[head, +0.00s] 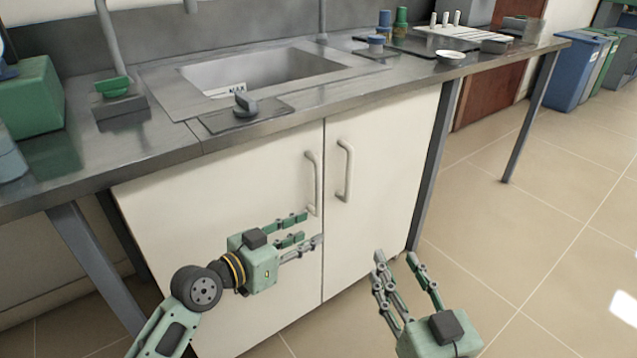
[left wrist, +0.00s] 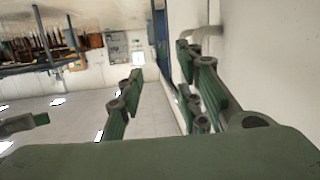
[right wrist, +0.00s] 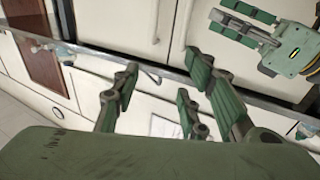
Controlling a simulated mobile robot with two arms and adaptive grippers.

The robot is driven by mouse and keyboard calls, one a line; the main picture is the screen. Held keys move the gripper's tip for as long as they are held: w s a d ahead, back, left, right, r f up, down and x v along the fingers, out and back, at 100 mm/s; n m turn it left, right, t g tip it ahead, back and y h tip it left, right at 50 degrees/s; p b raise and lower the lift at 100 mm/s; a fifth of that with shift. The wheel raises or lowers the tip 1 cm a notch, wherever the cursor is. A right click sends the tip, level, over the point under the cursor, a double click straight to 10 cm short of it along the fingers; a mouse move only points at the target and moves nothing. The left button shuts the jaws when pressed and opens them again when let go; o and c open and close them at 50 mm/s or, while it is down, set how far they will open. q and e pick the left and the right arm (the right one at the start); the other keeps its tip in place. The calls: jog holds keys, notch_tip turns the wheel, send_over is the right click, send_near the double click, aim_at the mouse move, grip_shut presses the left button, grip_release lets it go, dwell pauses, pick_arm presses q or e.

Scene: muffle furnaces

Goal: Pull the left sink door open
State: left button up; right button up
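The left sink door (head: 235,210) is a cream panel that looks shut, level with the right door (head: 375,190). Its pale vertical bar handle (head: 311,180) is beside the seam between the doors. My left gripper (head: 312,227) is open, in front of the left door, with its fingertips close to the handle's lower end. I cannot tell whether they touch. In the left wrist view a pale curved piece, seemingly the handle (left wrist: 203,31), lies beyond the spread fingers. My right gripper (head: 397,256) is open and empty, low in front of the right door.
The right door has its own handle (head: 345,170). The grey countertop (head: 215,150) with the sink (head: 265,70) overhangs the doors. Grey table legs (head: 95,265) stand at the cabinet's sides. The tiled floor (head: 520,260) at the right is clear.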

pick_arm(q)
jog(key=t, duration=0.2)
send_near(316, 179)
jog(key=w+d+f, duration=0.1)
jog(key=w+d, duration=0.1)
jog(key=w, duration=0.1)
jog(key=shift+h, duration=0.4)
jog(key=b+x, duration=0.1)
jog(key=x, duration=0.5)
jog(key=shift+d+r, duration=0.15)
jog(key=shift+w+d, duration=0.35)
jog(key=shift+w, duration=0.1)
pick_arm(e)
jog(key=s+r+t+y, duration=0.2)
jog(key=r+t, duration=0.4)
jog(key=r, duration=0.5)
jog(key=shift+s+a+r, duration=0.15)
jog(key=shift+s+a, duration=0.1)
jog(key=shift+s, duration=0.25)
pick_arm(q)
grip_shut()
